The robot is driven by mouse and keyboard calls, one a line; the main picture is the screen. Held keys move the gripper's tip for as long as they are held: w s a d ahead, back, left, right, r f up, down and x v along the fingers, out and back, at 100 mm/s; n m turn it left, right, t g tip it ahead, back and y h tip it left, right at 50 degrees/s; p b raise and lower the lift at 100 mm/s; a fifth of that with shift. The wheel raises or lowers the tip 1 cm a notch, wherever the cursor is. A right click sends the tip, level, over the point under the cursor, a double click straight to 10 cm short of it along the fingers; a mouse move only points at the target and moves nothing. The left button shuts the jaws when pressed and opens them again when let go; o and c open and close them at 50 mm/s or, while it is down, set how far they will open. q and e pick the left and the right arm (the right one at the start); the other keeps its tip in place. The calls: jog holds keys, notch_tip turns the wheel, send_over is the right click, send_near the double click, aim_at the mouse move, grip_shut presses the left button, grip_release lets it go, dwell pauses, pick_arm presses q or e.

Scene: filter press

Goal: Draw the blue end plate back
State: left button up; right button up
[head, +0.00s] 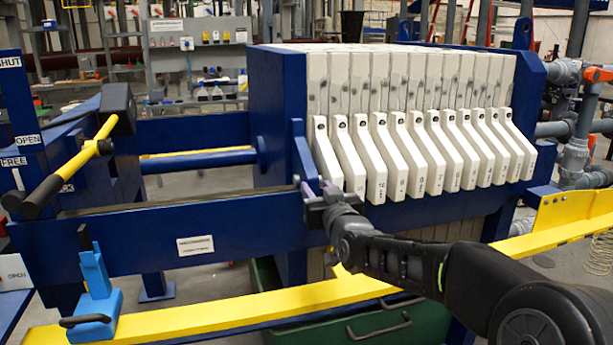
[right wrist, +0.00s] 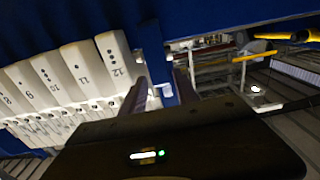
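The blue end plate (head: 262,110) stands upright at the left end of the row of white filter plates (head: 345,80), with no clear gap showing between them. Its slanted blue side lug (head: 303,150) hangs down at the near edge. My right gripper (head: 322,193) is at the lower end of this lug. In the right wrist view its two fingers (right wrist: 162,90) stand apart, one on each side of the blue lug (right wrist: 153,52). Whether they press on the lug I cannot tell. The white plate handle marked 12 (right wrist: 113,60) is close beside the left finger. My left gripper is not visible.
The blue side rail (head: 140,235) runs below the plates. A yellow bar (head: 260,305) crosses in front, with a light-blue bracket (head: 97,290) on it. A yellow-handled lever (head: 85,160) stands left, by the OPEN and SHUT labels. The space left of the end plate holds a blue rod (head: 200,162).

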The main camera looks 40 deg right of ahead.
jog(key=shift+p+x, duration=0.6)
jog(key=shift+x, duration=3.3)
jog(key=shift+c, duration=0.2)
grip_shut()
